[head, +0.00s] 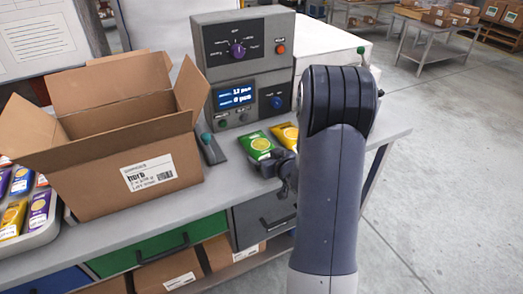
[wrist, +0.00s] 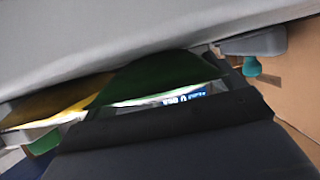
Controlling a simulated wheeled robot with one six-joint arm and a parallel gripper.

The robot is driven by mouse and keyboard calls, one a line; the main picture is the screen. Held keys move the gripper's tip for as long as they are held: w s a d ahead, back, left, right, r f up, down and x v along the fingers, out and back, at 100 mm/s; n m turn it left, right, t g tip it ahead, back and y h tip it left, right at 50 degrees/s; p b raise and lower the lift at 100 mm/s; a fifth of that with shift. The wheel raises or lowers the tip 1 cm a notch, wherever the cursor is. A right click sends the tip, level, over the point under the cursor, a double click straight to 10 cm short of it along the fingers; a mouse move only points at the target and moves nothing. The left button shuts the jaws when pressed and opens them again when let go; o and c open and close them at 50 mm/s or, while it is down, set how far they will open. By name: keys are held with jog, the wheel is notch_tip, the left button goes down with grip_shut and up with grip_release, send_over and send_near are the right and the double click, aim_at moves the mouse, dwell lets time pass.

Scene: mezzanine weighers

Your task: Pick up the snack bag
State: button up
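A green snack bag (head: 257,145) lies on the grey bench in front of the control unit. A yellow snack bag (head: 285,134) lies just right of it, partly hidden behind my arm. My gripper (head: 278,168) is low at the near edge of the green bag, seeming close to or touching it. In the wrist view the green bag (wrist: 155,80) is close, behind a dark part of my gripper, with the yellow bag (wrist: 58,102) to its left. My fingertips are not clear in either view, so I cannot tell whether they are open or shut.
An open cardboard box (head: 125,150) stands on the bench (head: 215,190), left of the bags. The control unit (head: 243,70) stands behind them. A tray (head: 38,238) of several snack bags is at far left. Drawers and boxes are below.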

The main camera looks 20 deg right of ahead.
jog(key=c, duration=0.6)
jog(key=shift+r, duration=0.1)
notch_tip(320, 180, up, 10)
jog(key=shift+f+p, duration=0.15)
jog(key=shift+p, duration=0.95)
